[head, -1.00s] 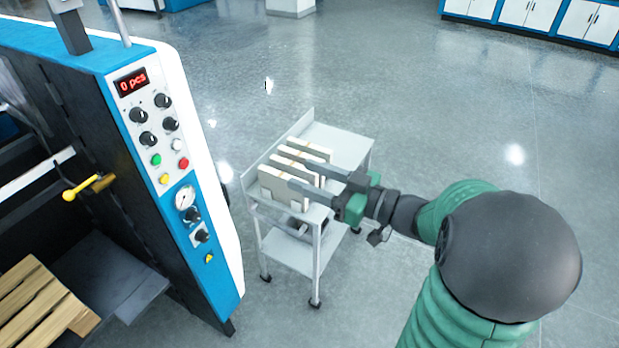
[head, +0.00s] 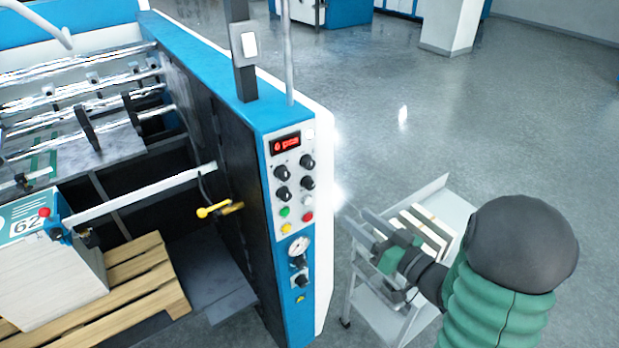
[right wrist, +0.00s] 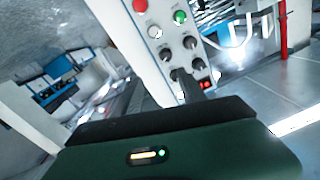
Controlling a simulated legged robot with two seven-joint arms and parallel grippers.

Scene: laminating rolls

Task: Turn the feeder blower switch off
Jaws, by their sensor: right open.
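The machine's white control panel (head: 300,215) stands near the middle of the head view, with a red-lit display (head: 286,145), black rotary knobs (head: 281,172) and coloured buttons. A round gauge (head: 299,247) sits lower, with another black knob (head: 301,281) beneath it. I cannot read the labels, so I cannot tell which control is the feeder blower switch. My right gripper (head: 353,218) is open and empty, just right of the panel and apart from it. In the right wrist view the panel (right wrist: 165,45) appears upside down beyond a dark finger. My left gripper is not in view.
A grey cart (head: 452,200) with pale blocks (head: 422,232) stands right of the panel, under my right arm. A yellow-handled lever (head: 215,210) sticks out left of the panel. A wooden pallet (head: 150,275) bears a stack at left. Open floor lies behind the cart.

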